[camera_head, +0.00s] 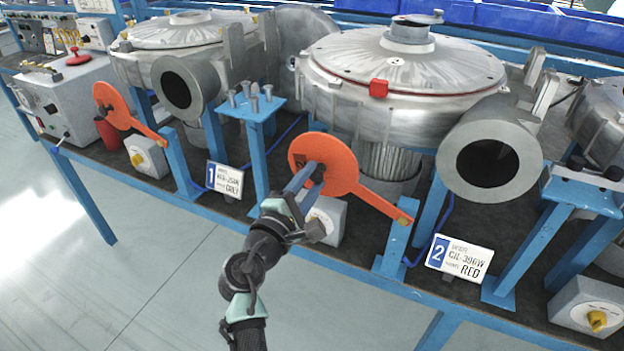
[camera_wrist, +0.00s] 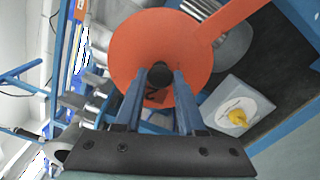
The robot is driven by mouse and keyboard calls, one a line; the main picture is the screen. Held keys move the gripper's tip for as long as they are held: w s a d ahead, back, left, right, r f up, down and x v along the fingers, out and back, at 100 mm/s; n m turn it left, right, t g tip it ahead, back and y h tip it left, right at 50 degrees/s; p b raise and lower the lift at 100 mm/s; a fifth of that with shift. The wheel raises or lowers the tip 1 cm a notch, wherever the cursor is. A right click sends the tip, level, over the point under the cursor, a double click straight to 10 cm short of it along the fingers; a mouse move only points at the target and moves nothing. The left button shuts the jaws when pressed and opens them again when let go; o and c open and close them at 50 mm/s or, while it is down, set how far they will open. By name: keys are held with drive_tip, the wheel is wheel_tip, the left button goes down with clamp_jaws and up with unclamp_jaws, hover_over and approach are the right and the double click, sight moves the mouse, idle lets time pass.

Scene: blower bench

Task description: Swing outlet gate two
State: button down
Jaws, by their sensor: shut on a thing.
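Outlet gate two is an orange disc (camera_head: 342,165) on a flat orange arm, pivoted on a blue post (camera_head: 396,240) beside the number 2 plate (camera_head: 460,258). The disc stands to the left of the round grey outlet (camera_head: 520,130), whose dark mouth is uncovered. My gripper (camera_head: 314,174) reaches the front of the disc and hides part of it. In the wrist view my gripper (camera_wrist: 159,92) is shut on a dark round knob (camera_wrist: 160,74) at the disc (camera_wrist: 135,48). The marking on the disc is partly hidden behind the fingers.
Another orange gate (camera_head: 112,103) hangs at the left near the number 1 plate (camera_head: 224,180), clear of its outlet mouth. A grey box with a yellow knob (camera_wrist: 238,117) sits below the gate. Blue posts and a stand (camera_head: 252,108) flank it. The floor in front is clear.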

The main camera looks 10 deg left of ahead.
drive_tip(key=c, duration=0.5)
unclamp_jaws()
drive_tip(key=shift+a+f, duration=0.1)
drive_tip(key=shift+f, duration=0.1)
drive_tip(key=shift+s+r, duration=0.1)
drive_tip(key=v, duration=1.2)
drive_tip(key=shift+s+b, duration=0.3)
drive_tip(key=shift+s, duration=0.1)
drive_tip(key=shift+a, duration=0.1)
